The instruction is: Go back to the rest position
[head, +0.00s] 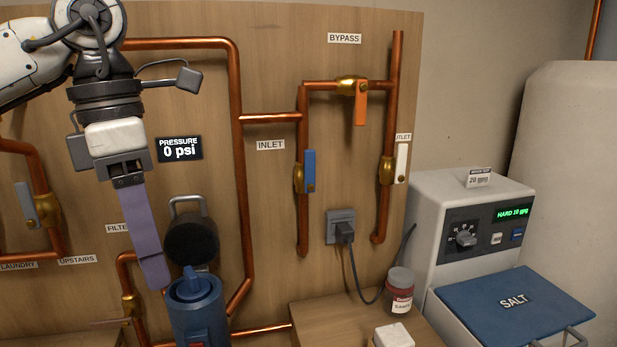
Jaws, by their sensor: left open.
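My left gripper (155,272) hangs down from the arm at the upper left of the head view. Its long purple fingers overlap in this view and point down. It is open, and I see nothing held between the fingers. The fingertips are left of a dark round part with a grey handle (190,240) and just above left of a blue canister (197,312). I cannot tell from this view whether the fingertips touch either one. My right gripper is not in view.
Copper pipes run over the wooden panel (270,210), with blue inlet (309,171), orange bypass (361,103) and white outlet (401,163) valve handles. A red-and-white jar (399,290) and a white block (393,335) stand on the wooden top. The softener with a blue salt lid (513,305) stands right.

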